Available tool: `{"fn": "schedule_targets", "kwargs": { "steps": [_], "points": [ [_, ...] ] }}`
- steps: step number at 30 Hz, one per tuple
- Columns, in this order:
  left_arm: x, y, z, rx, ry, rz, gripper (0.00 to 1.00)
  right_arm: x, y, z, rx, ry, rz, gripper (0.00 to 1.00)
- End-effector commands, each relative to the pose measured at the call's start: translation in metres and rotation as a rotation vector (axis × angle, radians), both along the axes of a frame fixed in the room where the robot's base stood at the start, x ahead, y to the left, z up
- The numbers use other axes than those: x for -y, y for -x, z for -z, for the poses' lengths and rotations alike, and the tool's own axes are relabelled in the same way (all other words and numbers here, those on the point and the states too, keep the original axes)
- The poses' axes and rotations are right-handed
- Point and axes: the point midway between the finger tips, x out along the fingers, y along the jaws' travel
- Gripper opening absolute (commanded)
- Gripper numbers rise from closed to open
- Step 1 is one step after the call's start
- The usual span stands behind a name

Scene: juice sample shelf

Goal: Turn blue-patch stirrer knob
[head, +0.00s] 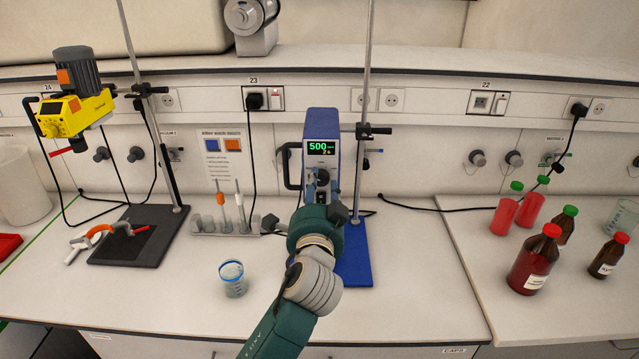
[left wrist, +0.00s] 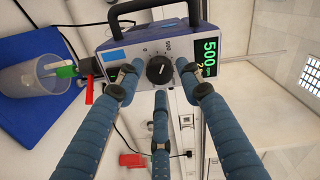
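The blue-patch stirrer (head: 323,128) is a blue and grey box on a stand in the middle of the head view; its green display reads 500. In the left wrist view its front shows a blue patch (left wrist: 115,55) and a round black knob (left wrist: 159,69) with a white pointer and a printed scale. My left gripper (left wrist: 160,82) is open, its three blue fingers spread around the knob with gaps visible. In the head view the left gripper (head: 320,196) is in front of the stirrer's lower front and hides part of it. My right gripper is not in view.
A yellow stirrer (head: 74,112) with an orange patch stands at the left. A small beaker (head: 233,279) stands on the bench left of my arm. Another beaker (left wrist: 35,80) is under the blue stirrer. Red-liquid bottles (head: 534,262) stand at the right.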

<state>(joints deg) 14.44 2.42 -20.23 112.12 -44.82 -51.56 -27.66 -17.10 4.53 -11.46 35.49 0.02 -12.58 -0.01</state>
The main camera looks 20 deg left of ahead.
Motion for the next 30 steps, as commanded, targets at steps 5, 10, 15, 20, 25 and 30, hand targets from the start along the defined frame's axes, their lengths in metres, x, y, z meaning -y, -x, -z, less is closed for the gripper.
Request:
{"fn": "schedule_targets", "kwargs": {
  "steps": [5,10,15,20,25,30],
  "points": [
    [0.010,0.038,0.000,-0.002,0.004,0.001,0.37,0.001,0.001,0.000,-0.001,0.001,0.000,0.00],
    [0.018,0.071,-0.002,-0.002,0.004,-0.001,0.37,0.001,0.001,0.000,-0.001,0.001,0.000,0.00],
    [0.023,0.090,-0.002,0.000,0.002,-0.001,0.37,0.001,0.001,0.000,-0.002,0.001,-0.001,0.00],
    [0.024,0.095,-0.003,0.000,0.001,-0.002,0.37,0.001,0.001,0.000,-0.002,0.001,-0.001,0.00],
    [0.024,0.095,-0.003,0.000,0.001,-0.002,0.37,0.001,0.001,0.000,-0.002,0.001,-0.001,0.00],
    [0.024,0.095,-0.003,0.000,0.001,-0.002,0.37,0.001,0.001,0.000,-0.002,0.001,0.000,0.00]
  ]
}}
